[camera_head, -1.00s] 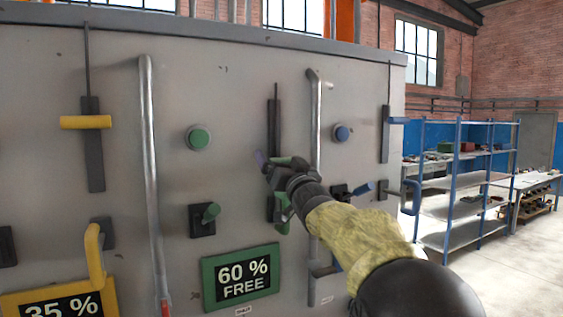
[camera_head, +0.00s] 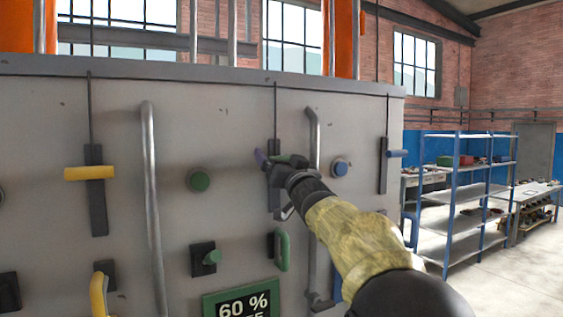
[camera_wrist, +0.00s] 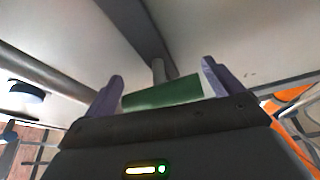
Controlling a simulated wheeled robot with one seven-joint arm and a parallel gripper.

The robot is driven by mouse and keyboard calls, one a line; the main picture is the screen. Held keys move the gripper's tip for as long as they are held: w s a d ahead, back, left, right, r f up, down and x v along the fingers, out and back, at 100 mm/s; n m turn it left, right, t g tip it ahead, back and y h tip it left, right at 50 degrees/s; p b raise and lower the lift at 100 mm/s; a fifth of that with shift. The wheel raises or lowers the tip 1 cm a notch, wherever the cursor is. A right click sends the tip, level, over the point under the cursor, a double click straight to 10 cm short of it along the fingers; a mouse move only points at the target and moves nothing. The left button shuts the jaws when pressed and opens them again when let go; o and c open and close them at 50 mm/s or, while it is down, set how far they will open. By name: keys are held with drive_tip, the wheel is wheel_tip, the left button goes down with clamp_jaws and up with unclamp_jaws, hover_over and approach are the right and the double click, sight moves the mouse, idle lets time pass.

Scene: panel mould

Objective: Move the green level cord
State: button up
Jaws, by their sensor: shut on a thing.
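The green level cord's handle (camera_head: 288,158) is a green bar on a dark upright plate on the grey panel. A thin dark cord (camera_head: 275,112) runs up from it to the panel's top edge. My gripper (camera_head: 277,161) is at the handle, near the plate's upper end. In the wrist view the green handle (camera_wrist: 165,92) lies crosswise between the two purple fingers of my gripper (camera_wrist: 160,86), and the jaws are shut on it. A grey stem joins the bar to the panel side. My wrist hides much of the plate in the head view.
A grey pipe (camera_head: 313,200) stands close right of the handle, with a blue knob (camera_head: 340,168) beyond it. Left are a green knob (camera_head: 199,181) and a yellow handle (camera_head: 90,173). Below are a green loop handle (camera_head: 283,251) and a "60 %" sign (camera_head: 241,302).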

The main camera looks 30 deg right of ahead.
drive_tip(key=shift+s+a+r, duration=0.1)
drive_tip(key=shift+a+r, duration=0.05)
drive_tip(key=shift+r, duration=0.25)
drive_tip(key=o, duration=0.9)
drive_tip(key=shift+o, duration=0.9)
drive_tip(key=shift+f, duration=0.2)
drive_tip(key=shift+s+f+b, duration=0.2)
drive_tip(key=shift+b, duration=0.15)
drive_tip(key=b+v, duration=0.7)
drive_tip(key=v, duration=0.9)
drive_tip(key=shift+s, duration=0.4)
